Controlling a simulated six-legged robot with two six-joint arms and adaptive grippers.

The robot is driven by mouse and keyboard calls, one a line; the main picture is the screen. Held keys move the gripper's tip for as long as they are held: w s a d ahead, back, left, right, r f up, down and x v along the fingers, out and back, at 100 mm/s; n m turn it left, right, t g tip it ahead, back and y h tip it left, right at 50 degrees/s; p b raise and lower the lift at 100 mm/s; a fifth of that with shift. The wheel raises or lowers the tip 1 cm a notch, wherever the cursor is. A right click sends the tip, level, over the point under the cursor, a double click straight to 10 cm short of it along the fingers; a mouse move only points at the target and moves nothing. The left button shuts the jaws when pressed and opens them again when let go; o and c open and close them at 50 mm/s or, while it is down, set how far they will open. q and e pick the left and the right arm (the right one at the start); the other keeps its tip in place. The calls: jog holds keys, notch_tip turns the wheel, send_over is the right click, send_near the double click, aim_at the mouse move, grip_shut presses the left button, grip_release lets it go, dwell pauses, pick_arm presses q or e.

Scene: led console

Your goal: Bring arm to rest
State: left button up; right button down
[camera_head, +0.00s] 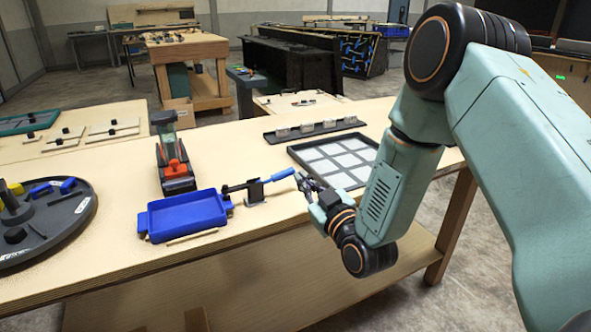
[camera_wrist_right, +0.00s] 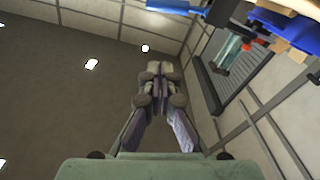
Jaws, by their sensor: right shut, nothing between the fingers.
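My right arm comes in from the right in the head view. Its gripper (camera_head: 308,185) is over the front edge of the table, close to the blue handle of a small lever fixture (camera_head: 255,190). I cannot tell whether it touches the handle. In the right wrist view my right gripper (camera_wrist_right: 159,72) has its fingers together with nothing between them. My left gripper is not in view.
On the table (camera_head: 120,262) stand a blue tray (camera_head: 187,214), a red and black device (camera_head: 175,165), a black tray of pale squares (camera_head: 335,158), a bar with grey blocks (camera_head: 310,129) and a round dark turntable (camera_head: 75,215). Other workbenches (camera_head: 187,50) stand behind.

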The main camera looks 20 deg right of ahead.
jog(key=shift+s, duration=1.1)
jog(key=s+a+f+m+g, duration=0.1)
jog(key=s+f+m+g, duration=0.1)
jog(key=s+f+g, duration=0.6)
jog(key=s+a+f+m+g, duration=0.2)
jog(key=s+f, duration=0.3)
jog(key=f, duration=0.6)
jog(key=s+f+g, duration=0.4)
jog(key=s+f, duration=0.1)
jog(key=s, duration=0.7)
jog(key=s+a+f+g+h, duration=0.1)
jog(key=s+f+g, duration=0.3)
jog(key=s, duration=0.8)
jog(key=shift+s+a+f+g, duration=0.3)
jog(key=shift+s+f+g, duration=0.05)
jog(key=shift+g, duration=0.05)
